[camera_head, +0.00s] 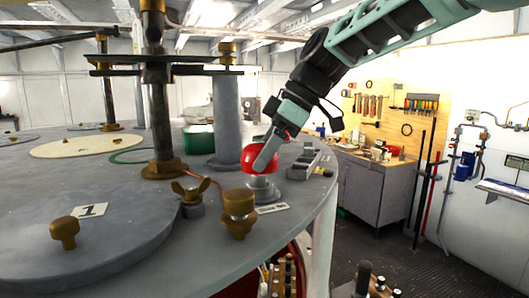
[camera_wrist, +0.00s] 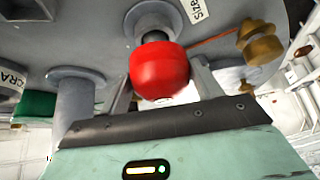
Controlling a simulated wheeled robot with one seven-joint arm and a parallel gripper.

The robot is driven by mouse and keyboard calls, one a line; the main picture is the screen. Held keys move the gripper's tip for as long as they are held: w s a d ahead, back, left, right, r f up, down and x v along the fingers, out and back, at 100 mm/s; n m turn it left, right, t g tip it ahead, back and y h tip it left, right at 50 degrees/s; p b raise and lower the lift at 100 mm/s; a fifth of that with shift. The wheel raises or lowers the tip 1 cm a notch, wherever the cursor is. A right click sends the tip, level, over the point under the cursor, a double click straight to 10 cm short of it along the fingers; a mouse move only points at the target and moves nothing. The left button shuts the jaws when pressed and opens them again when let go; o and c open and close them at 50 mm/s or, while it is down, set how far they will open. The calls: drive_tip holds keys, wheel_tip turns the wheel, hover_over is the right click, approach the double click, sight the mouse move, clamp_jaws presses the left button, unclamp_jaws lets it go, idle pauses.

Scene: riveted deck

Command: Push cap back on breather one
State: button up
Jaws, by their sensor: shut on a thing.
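The red cap (camera_head: 247,158) is at the top of a grey flanged breather (camera_head: 263,189) near the deck's right edge. My gripper (camera_head: 268,155) comes down from the upper right and is shut on the cap; a grey finger crosses its front. In the wrist view the cap (camera_wrist: 158,72) lies between my two fingers (camera_wrist: 162,85), with a dark neck and the breather's grey flange (camera_wrist: 150,15) right beyond it. The cap looks in line with the breather. I cannot tell whether it is fully seated.
A brass fitting (camera_head: 238,213) and a wing nut (camera_head: 190,190) stand left of the breather. A grey block (camera_head: 302,164) is to the right. A workbench (camera_head: 370,185) stands beyond the deck.

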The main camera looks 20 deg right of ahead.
sight(265, 173)
drive_tip(key=shift+f+b, duration=2.4)
drive_tip(key=shift+b, duration=0.5)
idle(0.9)
idle(0.4)
drive_tip(key=o, duration=1.3)
drive_tip(key=shift+c, duration=0.2)
drive_tip(key=shift+r, duration=0.15)
drive_tip(key=shift+r+p, duration=2.5)
drive_tip(key=shift+r, duration=1.2)
drive_tip(key=shift+c, duration=0.3)
clamp_jaws()
